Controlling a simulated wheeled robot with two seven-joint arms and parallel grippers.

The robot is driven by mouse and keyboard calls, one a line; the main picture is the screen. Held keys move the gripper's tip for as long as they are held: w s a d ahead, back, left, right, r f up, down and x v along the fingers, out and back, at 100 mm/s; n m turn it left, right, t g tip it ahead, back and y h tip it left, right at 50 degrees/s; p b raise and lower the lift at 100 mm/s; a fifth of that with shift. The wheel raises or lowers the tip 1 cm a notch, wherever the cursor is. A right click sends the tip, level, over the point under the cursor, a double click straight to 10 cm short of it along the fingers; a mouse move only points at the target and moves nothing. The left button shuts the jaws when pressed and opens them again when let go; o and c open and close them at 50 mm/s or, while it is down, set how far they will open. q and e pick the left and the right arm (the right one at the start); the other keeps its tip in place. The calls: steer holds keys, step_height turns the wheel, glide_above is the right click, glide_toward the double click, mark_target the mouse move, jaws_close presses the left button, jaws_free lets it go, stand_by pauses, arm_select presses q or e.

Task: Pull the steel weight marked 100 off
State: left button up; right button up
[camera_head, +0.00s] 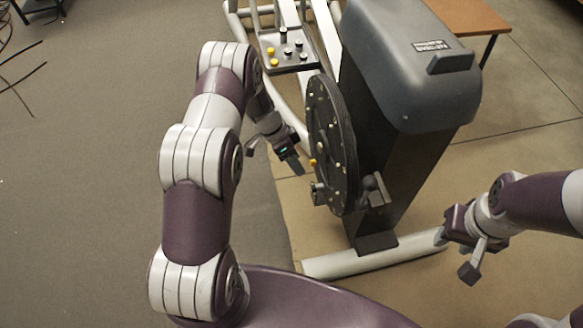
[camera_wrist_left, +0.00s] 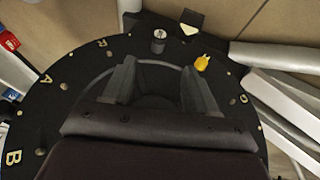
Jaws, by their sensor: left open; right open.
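A black disc (camera_head: 322,120) stands upright on the side of the elliptical machine. In the left wrist view the disc (camera_wrist_left: 35,115) carries pale letters, small studs, a yellow peg (camera_wrist_left: 202,62) and a small steel cylinder (camera_wrist_left: 158,40) near its rim. I cannot read a 100 on the cylinder, so I cannot tell whether it is the weight. My left gripper (camera_head: 274,160) is open and empty, left of the disc and apart from it; its fingers (camera_wrist_left: 161,88) spread in front of the disc, short of the cylinder. My right gripper (camera_head: 457,256) is open and empty at the right.
The grey machine housing (camera_head: 415,60) rises right of the disc. A tray (camera_head: 287,66) with several yellow, black and pale pegs lies behind. A white foot bar (camera_head: 370,257) runs along the floor. A wooden table (camera_head: 470,14) stands at the back right.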

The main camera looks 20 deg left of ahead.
mark_target(312, 186)
arm_select(q)
steer(key=b+x, duration=0.4)
steer(key=x, duration=0.7)
steer(key=shift+d+f, duration=0.15)
steer(key=shift+f, duration=0.2)
jaws_close()
stand_by(1.2)
